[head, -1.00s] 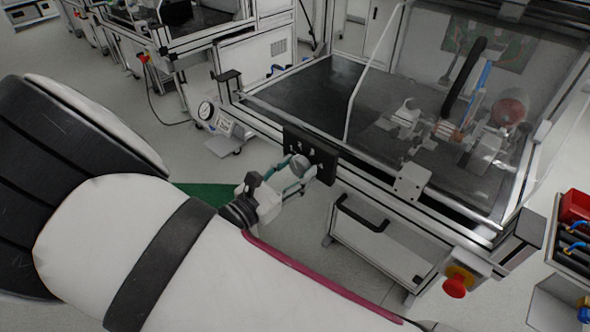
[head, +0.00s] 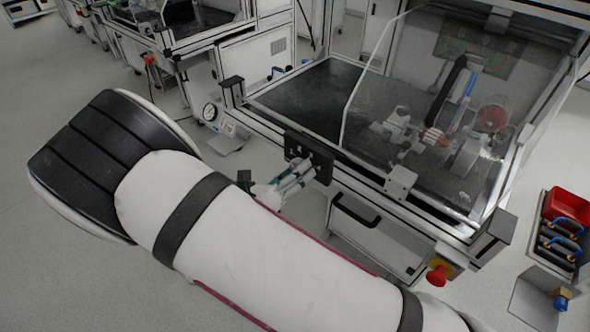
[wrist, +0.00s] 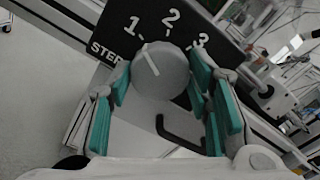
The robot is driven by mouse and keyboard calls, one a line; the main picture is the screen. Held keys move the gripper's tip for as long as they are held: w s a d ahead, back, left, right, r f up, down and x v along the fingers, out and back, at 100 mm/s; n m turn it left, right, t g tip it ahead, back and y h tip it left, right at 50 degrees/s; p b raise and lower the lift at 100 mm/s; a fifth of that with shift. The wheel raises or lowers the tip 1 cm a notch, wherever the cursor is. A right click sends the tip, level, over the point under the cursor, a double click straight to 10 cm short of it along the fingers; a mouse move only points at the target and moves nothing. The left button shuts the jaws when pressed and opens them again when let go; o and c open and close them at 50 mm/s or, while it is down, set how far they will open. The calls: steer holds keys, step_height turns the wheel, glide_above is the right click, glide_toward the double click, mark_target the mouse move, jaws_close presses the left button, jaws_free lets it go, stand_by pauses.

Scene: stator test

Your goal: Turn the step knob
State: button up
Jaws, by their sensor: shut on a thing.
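The step knob (wrist: 161,70) is a round grey knob on a black panel (wrist: 92,18) marked STEP, 1, 2 and 3. Its pale line points up and left, toward the 1. My gripper (wrist: 161,80) has its teal finger pads on both sides of the knob and is shut on it.
A black drawer handle (head: 357,211) is below the panel. A clear guard (head: 420,80) covers the machine's bed. A red stop button (head: 437,275) and a red bin (head: 567,207) are at the right. Open floor lies at the left.

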steer(key=shift+n, duration=0.7)
steer(key=o, duration=1.1)
steer(key=shift+o, duration=0.2)
steer(key=v, duration=1.2)
steer(key=shift+a, duration=0.1)
